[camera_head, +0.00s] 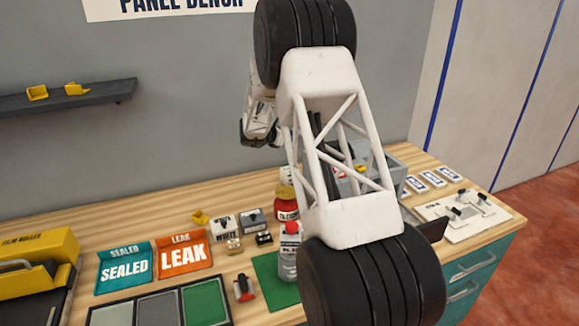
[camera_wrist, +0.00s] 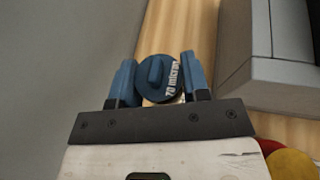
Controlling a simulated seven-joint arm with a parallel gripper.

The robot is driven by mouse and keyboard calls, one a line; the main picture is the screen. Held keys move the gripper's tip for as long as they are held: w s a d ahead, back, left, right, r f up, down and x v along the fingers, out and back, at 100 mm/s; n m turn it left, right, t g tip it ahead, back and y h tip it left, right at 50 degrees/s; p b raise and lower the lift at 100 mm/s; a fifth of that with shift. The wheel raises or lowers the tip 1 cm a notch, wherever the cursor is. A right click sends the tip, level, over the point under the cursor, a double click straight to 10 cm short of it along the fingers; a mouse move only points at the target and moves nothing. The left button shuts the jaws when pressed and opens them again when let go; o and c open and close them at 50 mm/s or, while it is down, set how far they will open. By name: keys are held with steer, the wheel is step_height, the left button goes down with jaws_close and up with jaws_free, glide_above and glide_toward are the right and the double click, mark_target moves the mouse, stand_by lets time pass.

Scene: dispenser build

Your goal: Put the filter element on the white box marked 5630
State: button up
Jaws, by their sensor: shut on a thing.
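In the wrist view, my gripper (camera_wrist: 157,62) has blue fingers shut on a round dark-blue part lettered "70 micron" (camera_wrist: 150,92), with a raised bar on its face. I take this part to be the filter element. Wood bench shows behind it. In the head view my arm hides the fingers and the held part. I cannot read 5630 on anything.
A grey bin (camera_head: 410,155) stands behind my arm and shows at right in the wrist view (camera_wrist: 280,90). A red jar (camera_head: 286,207) and a grey bottle with a red cap (camera_head: 289,262) stand close to my arm. SEALED (camera_head: 124,268) and LEAK (camera_head: 185,257) mats lie left.

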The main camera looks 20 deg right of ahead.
steer(key=shift+f, duration=2.95)
steer(key=shift+f, duration=0.1)
steer(key=shift+f, duration=1.75)
steer(key=shift+f, duration=0.15)
steer(key=o, duration=0.9)
steer(key=shift+a+r, duration=0.15)
steer(key=shift+r, duration=0.05)
steer(key=v, duration=1.1)
steer(key=shift+s+a+r, duration=0.1)
steer(key=shift+s+a, duration=0.05)
steer(key=shift+a, duration=0.15)
